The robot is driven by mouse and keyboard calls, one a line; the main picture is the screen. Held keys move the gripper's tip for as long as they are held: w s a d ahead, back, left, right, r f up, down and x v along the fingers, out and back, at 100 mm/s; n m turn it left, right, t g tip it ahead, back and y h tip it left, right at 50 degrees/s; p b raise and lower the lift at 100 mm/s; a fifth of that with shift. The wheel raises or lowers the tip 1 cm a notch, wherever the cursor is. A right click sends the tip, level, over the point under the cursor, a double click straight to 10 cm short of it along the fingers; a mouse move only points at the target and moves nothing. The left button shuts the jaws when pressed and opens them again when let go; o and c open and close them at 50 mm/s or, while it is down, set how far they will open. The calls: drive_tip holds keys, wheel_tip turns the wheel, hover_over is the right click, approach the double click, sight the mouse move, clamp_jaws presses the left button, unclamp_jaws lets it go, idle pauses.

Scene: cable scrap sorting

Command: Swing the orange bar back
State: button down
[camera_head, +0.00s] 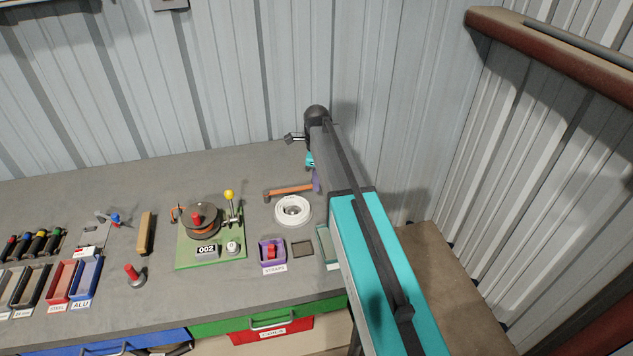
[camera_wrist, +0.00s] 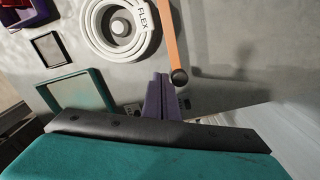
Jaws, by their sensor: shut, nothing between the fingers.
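The orange bar (camera_head: 290,190) lies low over the bench just behind the white ring, running left to right, with a dark end at its left. In the wrist view the orange bar (camera_wrist: 169,38) comes down from the top edge and ends in a black knob (camera_wrist: 179,76). My gripper (camera_head: 316,181) is at the bar's right end, its purple fingers shut and empty. In the wrist view my gripper (camera_wrist: 160,92) shows just below and left of the knob, close to it. I cannot tell whether they touch.
The white ring marked FLEX (camera_wrist: 118,28) lies in front of the bar. A teal-framed tray (camera_wrist: 78,92), a small dark square frame (camera_head: 302,248) and the purple straps bin (camera_head: 272,255) stand nearer the front. A green reel fixture (camera_head: 188,248) stands left. The corrugated wall (camera_head: 260,80) rises behind.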

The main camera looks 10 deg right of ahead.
drive_tip(key=shift+s+r, duration=0.1)
idle(0.3)
wheel_tip(320, 180, up, 6)
drive_tip(key=p, duration=0.3)
idle(0.4)
drive_tip(key=shift+f, duration=0.2)
